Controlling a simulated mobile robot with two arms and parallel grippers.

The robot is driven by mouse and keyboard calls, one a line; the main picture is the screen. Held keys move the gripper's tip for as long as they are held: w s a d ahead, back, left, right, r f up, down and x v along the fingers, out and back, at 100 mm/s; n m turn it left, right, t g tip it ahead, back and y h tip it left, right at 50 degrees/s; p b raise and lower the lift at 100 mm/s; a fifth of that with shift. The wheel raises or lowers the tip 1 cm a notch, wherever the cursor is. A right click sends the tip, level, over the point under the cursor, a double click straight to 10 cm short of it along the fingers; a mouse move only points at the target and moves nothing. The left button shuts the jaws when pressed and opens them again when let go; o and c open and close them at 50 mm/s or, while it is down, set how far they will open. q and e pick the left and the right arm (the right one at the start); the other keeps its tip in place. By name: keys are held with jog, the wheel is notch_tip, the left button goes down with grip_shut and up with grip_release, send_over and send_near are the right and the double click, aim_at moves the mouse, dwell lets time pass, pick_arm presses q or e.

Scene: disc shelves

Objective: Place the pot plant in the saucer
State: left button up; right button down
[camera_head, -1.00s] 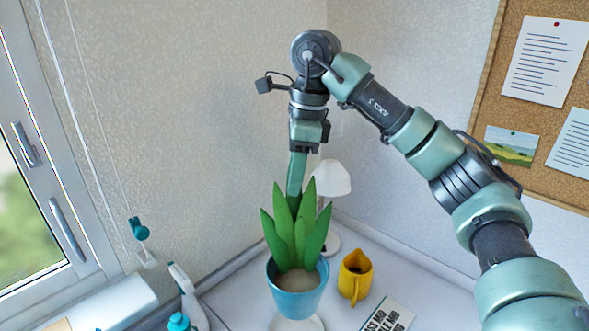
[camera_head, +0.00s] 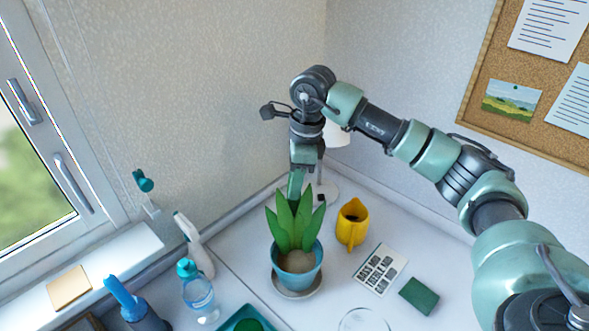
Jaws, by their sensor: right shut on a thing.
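The pot plant has a light blue pot (camera_head: 297,283), brown soil and several upright green leaves. It stands upright at the middle of the white desk. A grey round saucer (camera_head: 296,293) shows as a rim around the pot's lower part. The pot is over or in the saucer; I cannot tell whether its base touches. My right gripper (camera_head: 296,186) reaches straight down behind the leaves, and is shut on the pot plant at its far side. The leaves and pot hide its fingertips. My left gripper is out of view.
A yellow pitcher (camera_head: 352,226) stands right of the plant, with a white lamp (camera_head: 337,136) behind. A printed card (camera_head: 380,269) and green block (camera_head: 418,296) lie right. A spray bottle (camera_head: 198,296) and teal tray (camera_head: 246,319) are left and in front. Walls close the back corner.

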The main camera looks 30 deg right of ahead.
jog(key=shift+w+f, duration=0.1)
jog(key=shift+f, duration=0.35)
jog(key=c, duration=1.2)
grip_release()
jog(key=shift+f, duration=0.1)
jog(key=shift+o, duration=0.2)
jog(key=r+b, duration=0.1)
jog(key=r, duration=0.3)
jog(key=d+r, duration=0.1)
jog(key=r, duration=0.3)
jog(key=s+r+b, duration=0.1)
jog(key=r, duration=0.3)
jog(key=shift+d+r+b, duration=0.1)
jog(key=shift+d+b, duration=0.2)
jog(key=shift+d, duration=0.05)
